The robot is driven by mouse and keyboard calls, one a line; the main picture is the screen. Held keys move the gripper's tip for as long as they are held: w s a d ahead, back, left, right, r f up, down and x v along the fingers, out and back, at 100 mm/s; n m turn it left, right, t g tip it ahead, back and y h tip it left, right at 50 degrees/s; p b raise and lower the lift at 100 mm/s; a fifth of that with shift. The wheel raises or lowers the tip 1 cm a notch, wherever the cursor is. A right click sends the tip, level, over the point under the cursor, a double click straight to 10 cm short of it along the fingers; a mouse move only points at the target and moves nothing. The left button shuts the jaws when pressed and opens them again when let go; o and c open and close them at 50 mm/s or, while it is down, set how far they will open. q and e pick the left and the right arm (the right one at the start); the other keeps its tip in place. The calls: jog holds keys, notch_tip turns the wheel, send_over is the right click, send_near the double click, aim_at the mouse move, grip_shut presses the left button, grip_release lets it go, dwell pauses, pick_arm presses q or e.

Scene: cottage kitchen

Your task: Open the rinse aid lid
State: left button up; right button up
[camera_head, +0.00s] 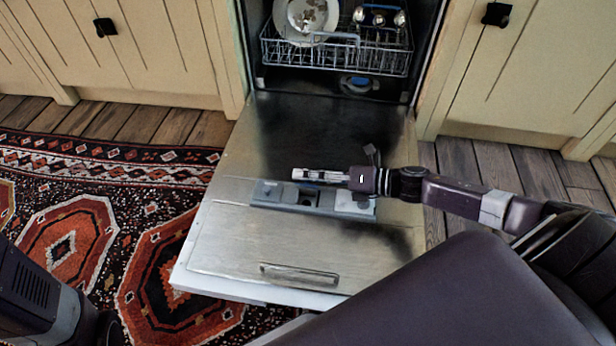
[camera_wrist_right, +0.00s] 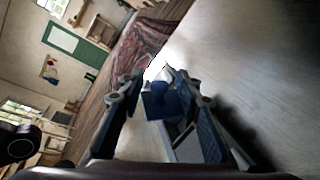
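The dishwasher door (camera_head: 230,255) is folded down flat. A grey-blue dispenser panel (camera_head: 290,206) is set across it, with a bluish lid (camera_head: 267,191) at its left end, a dark opening in the middle and a pale part at its right. My right gripper (camera_head: 297,174) is just above the panel's left half in the head view. In the right wrist view its fingers (camera_wrist_right: 165,78) are spread, with the blue lid (camera_wrist_right: 160,104) showing between them. I cannot tell whether they touch it, or whether the lid is raised. My left gripper is not in view.
The lower rack (camera_head: 340,58) with a plate (camera_head: 305,18) stands inside the dishwasher. Cream cabinets flank it. A patterned rug (camera_head: 60,240) covers the floor at left. The door's handle (camera_head: 300,275) is at its near edge. My right arm crosses the door's right edge.

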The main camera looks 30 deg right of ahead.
grip_shut()
